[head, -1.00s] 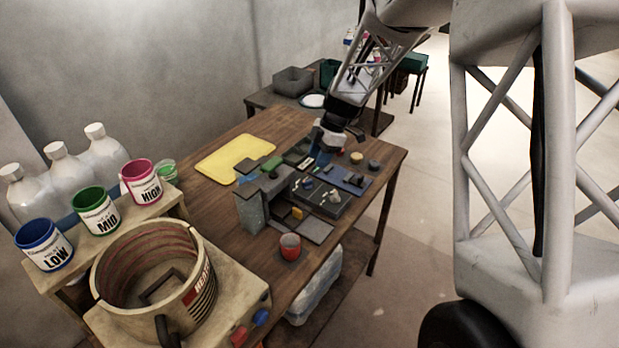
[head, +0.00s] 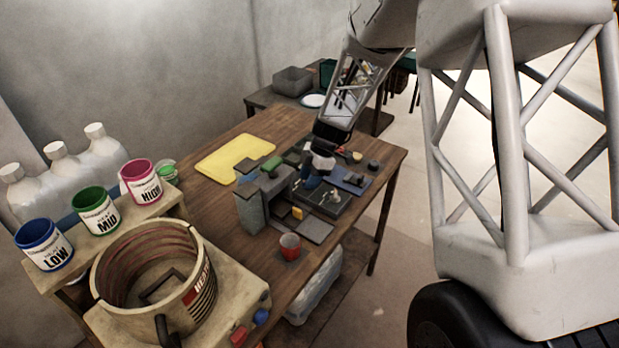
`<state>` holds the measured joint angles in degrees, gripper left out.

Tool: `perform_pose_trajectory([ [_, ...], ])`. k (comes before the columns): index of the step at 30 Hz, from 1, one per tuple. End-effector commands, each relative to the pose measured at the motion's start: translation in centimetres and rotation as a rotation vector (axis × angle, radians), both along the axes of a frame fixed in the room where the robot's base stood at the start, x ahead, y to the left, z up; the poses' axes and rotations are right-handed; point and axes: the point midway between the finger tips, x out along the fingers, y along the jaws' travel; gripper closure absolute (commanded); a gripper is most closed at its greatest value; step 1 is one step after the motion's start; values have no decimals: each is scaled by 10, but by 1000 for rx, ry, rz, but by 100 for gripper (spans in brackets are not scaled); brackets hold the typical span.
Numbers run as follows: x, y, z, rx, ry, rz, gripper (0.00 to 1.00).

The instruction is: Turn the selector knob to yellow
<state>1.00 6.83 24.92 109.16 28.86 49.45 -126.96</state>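A dark control panel (head: 322,203) with small pale knobs or levers lies on the wooden table, right of a grey block-shaped unit (head: 250,208). One pale knob (head: 334,196) shows near the panel's right side. I cannot tell which fitting is the selector knob, and no colour marks around it are readable. My gripper (head: 312,183) points down over the back left part of this panel and hides what is under it. Its fingers are too small to tell whether they are open or shut, or whether they touch anything.
A blue panel (head: 352,182) with dark parts lies behind the dark one. A small yellow block (head: 297,213) and a red cup (head: 289,246) are nearer the front edge. A yellow mat (head: 236,158) lies at the back left. A round vat (head: 150,265) stands front left.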

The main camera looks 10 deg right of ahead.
Motion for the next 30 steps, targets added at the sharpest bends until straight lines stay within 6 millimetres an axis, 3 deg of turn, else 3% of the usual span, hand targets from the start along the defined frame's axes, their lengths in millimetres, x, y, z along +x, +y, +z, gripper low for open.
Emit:
perform_pose_trajectory([
  [9, 0, 0, -1, 0, -1, 0, 62],
  [17, 0, 0, -1, 0, -1, 0, 100],
  [30, 0, 0, 0, 1, -3, -46, 100],
])
